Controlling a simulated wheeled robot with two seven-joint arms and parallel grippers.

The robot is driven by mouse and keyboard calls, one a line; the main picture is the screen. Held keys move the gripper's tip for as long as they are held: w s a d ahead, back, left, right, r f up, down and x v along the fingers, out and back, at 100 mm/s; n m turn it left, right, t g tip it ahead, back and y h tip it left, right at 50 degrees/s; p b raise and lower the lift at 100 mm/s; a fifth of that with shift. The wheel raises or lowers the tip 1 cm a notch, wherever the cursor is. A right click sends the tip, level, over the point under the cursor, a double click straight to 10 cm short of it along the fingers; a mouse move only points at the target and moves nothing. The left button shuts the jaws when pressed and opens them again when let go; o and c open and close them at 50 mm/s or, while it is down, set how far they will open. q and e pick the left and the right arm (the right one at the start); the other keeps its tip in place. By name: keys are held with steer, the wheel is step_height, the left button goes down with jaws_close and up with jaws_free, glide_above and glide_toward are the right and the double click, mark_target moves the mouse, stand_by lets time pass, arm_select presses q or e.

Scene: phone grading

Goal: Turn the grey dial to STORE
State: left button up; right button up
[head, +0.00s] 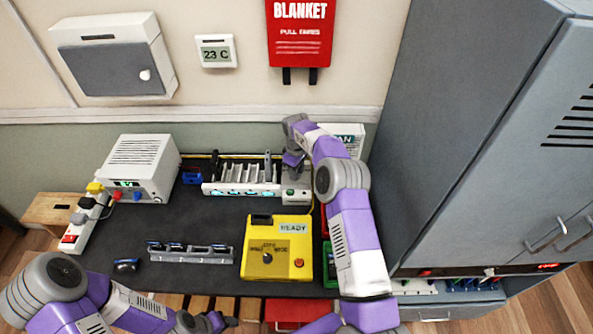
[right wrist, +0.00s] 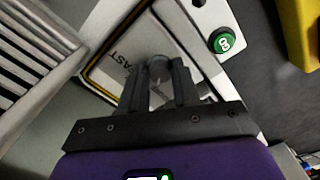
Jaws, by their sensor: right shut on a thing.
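My right gripper (head: 293,174) reaches down over the white control box (head: 296,194) at the right end of the rack. In the right wrist view the right gripper (right wrist: 158,72) is shut on the grey dial (right wrist: 158,66), a small round knob mostly hidden between the fingers. The dial's panel (right wrist: 125,48) is grey with a yellow and black border. The word FAST shows left of the fingers; other lettering is partly covered, and I cannot read STORE or the dial's pointer. My left gripper (head: 208,322) is at the bottom edge, away from the dial; its jaws are unclear.
A green button (right wrist: 222,41) sits beside the panel. The slotted rack (head: 240,188) stands left of the box. A yellow tester (head: 277,270) reading READY is in front. A white instrument (head: 142,166) stands at the left. The dark mat (head: 215,222) between is mostly clear.

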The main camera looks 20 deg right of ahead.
steer(key=shift+r+n, duration=0.1)
steer(key=shift+n, duration=0.7)
steer(key=o, duration=1)
steer(key=shift+o, duration=0.2)
step_height(320, 180, up, 8)
steer(key=shift+f+p, duration=0.25)
steer(key=shift+p, duration=0.15)
